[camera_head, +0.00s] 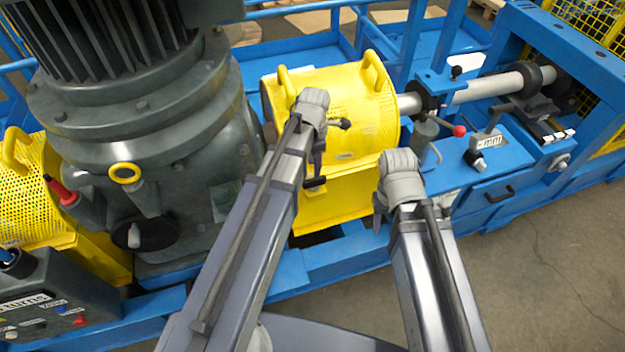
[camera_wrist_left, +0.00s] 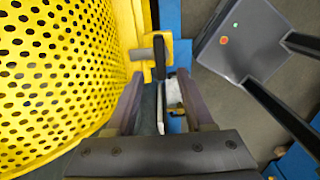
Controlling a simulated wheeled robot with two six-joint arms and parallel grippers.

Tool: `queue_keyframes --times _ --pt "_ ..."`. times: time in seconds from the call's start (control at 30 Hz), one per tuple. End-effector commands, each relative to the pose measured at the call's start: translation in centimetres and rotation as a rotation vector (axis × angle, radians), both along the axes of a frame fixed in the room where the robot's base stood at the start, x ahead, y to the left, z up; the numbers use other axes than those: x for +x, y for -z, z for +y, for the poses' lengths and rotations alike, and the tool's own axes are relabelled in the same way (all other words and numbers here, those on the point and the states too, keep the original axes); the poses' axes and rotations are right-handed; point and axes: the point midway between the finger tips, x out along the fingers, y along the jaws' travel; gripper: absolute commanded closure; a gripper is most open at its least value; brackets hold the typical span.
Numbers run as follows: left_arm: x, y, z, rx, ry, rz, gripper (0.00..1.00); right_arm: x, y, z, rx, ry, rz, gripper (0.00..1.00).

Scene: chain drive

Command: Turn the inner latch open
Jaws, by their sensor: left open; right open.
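The yellow perforated guard (camera_head: 345,85) fills the left of the left wrist view (camera_wrist_left: 60,80). A latch (camera_wrist_left: 160,57) with a dark upright handle on a yellow bracket sits at the guard's edge, ahead of and between my left fingertips. My left gripper (camera_wrist_left: 160,98) is open, its fingers apart on either side and not closed on the handle. In the head view my left gripper (camera_head: 317,152) hangs in front of the guard, and its arm hides part of it. A dark handle (camera_head: 316,183) shows just below it. My right gripper (camera_head: 379,208) is open and empty right of the guard's lower part.
A dark knobbed lever (camera_head: 340,123) stands on the guard. A big grey motor (camera_head: 140,110) is at left. A steel shaft (camera_head: 490,86), a red-knobbed lever (camera_head: 459,131) and a blue bench (camera_head: 500,155) are at right. Open floor (camera_head: 560,270) lies lower right.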

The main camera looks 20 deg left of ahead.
Motion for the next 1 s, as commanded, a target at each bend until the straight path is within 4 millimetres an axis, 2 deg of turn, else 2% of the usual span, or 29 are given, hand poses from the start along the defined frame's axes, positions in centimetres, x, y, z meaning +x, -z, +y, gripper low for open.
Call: queue_keyframes --times 0.6,1.0 --pt "0.0 7.1 0.0 0.0 0.003 0.0 0.47 0.0 7.1 0.0 0.0 0.0 0.0 0.5" --pt "0.0 7.4 0.0 0.0 0.003 0.0 0.47 0.0 7.4 0.0 0.0 0.0 0.0 0.5"
